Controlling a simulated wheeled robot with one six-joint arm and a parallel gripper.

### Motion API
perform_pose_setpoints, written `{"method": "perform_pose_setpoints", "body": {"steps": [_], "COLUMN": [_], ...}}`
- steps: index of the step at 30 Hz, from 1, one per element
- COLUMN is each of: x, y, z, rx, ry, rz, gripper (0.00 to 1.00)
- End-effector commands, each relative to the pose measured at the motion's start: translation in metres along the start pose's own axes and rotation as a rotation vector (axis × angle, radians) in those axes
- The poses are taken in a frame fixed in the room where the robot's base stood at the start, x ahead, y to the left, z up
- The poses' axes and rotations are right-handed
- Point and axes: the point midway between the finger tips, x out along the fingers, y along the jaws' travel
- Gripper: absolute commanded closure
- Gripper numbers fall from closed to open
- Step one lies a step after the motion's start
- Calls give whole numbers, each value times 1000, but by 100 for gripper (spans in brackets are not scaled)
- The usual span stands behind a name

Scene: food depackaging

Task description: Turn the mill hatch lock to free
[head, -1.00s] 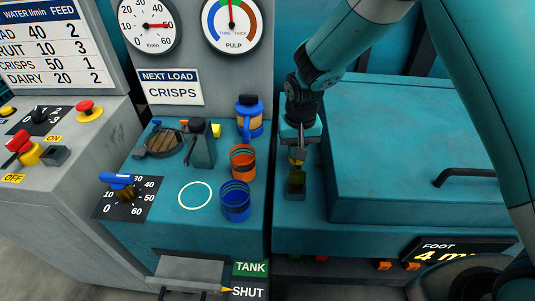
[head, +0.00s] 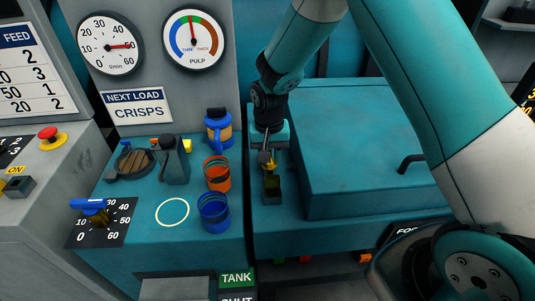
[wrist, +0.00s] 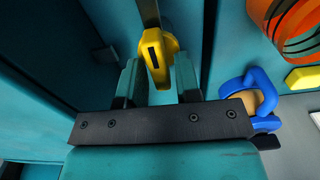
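The hatch lock shows in the head view as a small yellow piece (head: 271,164) above a dark block (head: 272,188), on the teal ledge left of the mill hatch (head: 375,150). My gripper (head: 267,157) points down at the lock from just above it. In the wrist view the yellow lock piece (wrist: 157,58) lies between the two teal fingertips (wrist: 158,72). The fingers are apart, with narrow gaps beside the yellow piece, so the gripper looks open around it. My gripper hides part of the lock in the head view.
An orange cup (head: 217,173), a blue cup (head: 213,212) and a blue-orange mug (head: 218,130) stand close left of my gripper. A blue-handled dial (head: 90,208) is farther left. The hatch box rises just to the right, with a dark handle (head: 410,163).

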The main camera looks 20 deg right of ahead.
Motion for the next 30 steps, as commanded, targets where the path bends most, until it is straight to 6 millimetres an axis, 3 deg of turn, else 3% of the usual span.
{"method": "perform_pose_setpoints", "body": {"steps": [9,14,17,30], "x": [1,-10,-27,-136], "y": [0,-1,-1,-1], "z": [1,1,0,0], "rx": [-4,-4,-4,-3], "ry": [-2,-1,2,2], "rz": [1,0,-1,-1], "gripper": [57,57,57,57]}}
